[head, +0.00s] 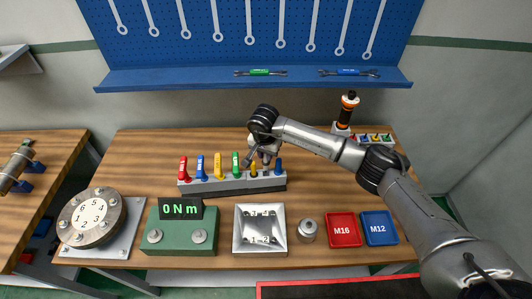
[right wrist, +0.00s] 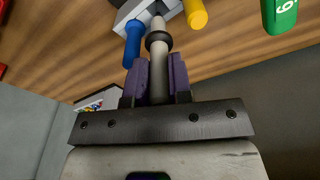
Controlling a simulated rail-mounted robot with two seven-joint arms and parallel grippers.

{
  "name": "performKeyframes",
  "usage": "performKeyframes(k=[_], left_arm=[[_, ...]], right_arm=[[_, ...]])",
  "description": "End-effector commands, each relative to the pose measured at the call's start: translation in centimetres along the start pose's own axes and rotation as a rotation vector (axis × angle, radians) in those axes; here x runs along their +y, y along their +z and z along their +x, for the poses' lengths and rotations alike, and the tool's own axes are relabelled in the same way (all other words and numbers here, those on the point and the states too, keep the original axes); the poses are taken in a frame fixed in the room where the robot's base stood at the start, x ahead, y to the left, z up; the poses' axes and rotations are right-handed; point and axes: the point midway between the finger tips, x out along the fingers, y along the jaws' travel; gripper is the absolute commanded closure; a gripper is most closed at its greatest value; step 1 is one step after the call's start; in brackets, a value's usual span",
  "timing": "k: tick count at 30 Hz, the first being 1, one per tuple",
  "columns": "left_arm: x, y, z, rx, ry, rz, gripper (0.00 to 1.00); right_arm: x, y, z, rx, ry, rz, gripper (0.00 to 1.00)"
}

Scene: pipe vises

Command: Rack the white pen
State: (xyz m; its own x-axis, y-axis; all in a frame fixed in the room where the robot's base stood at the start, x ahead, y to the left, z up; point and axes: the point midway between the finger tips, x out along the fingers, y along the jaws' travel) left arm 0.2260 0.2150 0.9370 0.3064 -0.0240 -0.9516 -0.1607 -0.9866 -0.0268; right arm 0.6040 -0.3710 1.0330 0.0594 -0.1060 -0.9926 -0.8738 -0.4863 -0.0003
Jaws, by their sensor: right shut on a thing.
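The white pen (right wrist: 158,78) is a pale grey-white rod with a dark collar. In the right wrist view my right gripper (right wrist: 157,82) is shut on it, with a purple finger on each side. The pen's far end points at the grey rack (right wrist: 146,9), between a blue holder (right wrist: 133,44) and a yellow one (right wrist: 195,13). I cannot tell whether its tip is in a slot. In the head view the rack (head: 232,186) holds several coloured things in a row, and my right gripper (head: 263,160) is over its right part. My left gripper is not in view.
In front of the rack are a green torque readout (head: 180,235), a square metal tray (head: 240,240), a red M16 bin (head: 343,229) and a blue M12 bin (head: 379,228). A numbered dial (head: 91,216) stands at left. An orange-black tool (head: 348,106) stands behind at right.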

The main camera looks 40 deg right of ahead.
Motion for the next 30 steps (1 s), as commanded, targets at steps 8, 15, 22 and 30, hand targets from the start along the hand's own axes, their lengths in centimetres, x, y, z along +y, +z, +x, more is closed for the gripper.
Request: performKeyframes(k=[8, 15, 22, 30], left_arm=[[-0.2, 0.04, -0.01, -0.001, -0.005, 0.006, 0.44], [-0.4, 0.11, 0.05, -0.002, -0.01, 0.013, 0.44], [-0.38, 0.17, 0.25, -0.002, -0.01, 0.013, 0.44], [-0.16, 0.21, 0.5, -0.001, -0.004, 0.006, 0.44]], right_arm=[[0.01, -0.02, -0.03, 0.0, 0.0, 0.0, 0.96], [0.01, -0.01, 0.06, 0.001, 0.0, 0.0, 0.96], [0.01, 0.02, 0.33, 0.0, 0.001, 0.0, 0.96], [0.01, 0.07, 0.69, 0.001, 0.001, 0.0, 0.96]])
